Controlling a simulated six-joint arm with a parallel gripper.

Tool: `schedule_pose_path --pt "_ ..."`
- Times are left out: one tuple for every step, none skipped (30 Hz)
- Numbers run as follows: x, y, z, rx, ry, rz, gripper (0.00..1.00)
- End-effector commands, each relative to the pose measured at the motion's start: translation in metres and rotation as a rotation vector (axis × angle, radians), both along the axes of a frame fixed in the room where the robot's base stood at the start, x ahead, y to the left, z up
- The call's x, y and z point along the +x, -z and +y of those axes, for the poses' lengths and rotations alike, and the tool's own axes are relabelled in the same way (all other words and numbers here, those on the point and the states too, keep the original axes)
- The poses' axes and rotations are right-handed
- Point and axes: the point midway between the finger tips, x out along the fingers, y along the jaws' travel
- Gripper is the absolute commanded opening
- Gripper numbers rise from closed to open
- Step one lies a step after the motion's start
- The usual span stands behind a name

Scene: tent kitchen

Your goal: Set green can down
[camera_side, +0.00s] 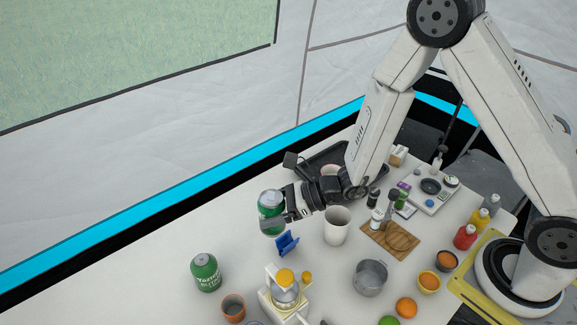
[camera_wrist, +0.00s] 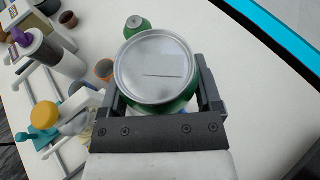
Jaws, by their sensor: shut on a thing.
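The green can (camera_side: 269,200) is upright between the fingers of my gripper (camera_side: 275,214), over the left part of the white table. Its silver lid (camera_wrist: 152,67) fills the middle of the wrist view, with a finger on each side of the can. My gripper (camera_wrist: 162,95) is shut on it. The can's underside is hidden in the wrist view, and the gap between it and the table cannot be judged well. A second green container with white lettering (camera_side: 206,273) stands on the table to the lower left, apart from the held can.
A small blue stand (camera_side: 287,244) is just below and right of the can. A white mug (camera_side: 337,226) is to the right. A juicer-like appliance (camera_side: 285,298) and a terracotta cup (camera_side: 233,307) are near the front. The table (camera_side: 150,265) is bare at far left.

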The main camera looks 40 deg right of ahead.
Motion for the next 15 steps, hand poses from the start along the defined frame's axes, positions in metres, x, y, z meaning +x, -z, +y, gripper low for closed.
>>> schedule_pose_path --pt "0.006 0.004 0.003 -0.001 -0.001 0.001 0.28" --pt "0.010 0.005 0.004 0.000 -0.001 0.000 0.28" --pt "0.015 0.008 0.006 0.000 -0.002 0.000 0.28" --pt "0.019 0.010 0.007 0.000 -0.002 0.000 0.28" --pt "0.023 0.011 0.009 0.000 -0.001 0.000 0.28" --pt "0.028 0.014 0.010 0.000 -0.001 0.000 0.28" --pt "0.032 0.016 0.011 -0.001 -0.001 0.001 0.28" --pt "0.035 0.017 0.013 -0.001 -0.001 0.000 0.28" --pt "0.040 0.020 0.014 0.000 -0.001 0.000 0.28" --pt "0.044 0.022 0.016 0.000 -0.001 0.000 0.28" --pt "0.048 0.023 0.017 0.000 -0.001 -0.001 0.28" --pt "0.052 0.026 0.019 0.000 -0.001 0.000 0.28" --pt "0.056 0.027 0.020 -0.001 -0.001 0.000 0.28" --pt "0.060 0.029 0.021 -0.001 -0.001 0.000 0.28" --pt "0.064 0.031 0.023 -0.001 -0.001 0.000 0.28"
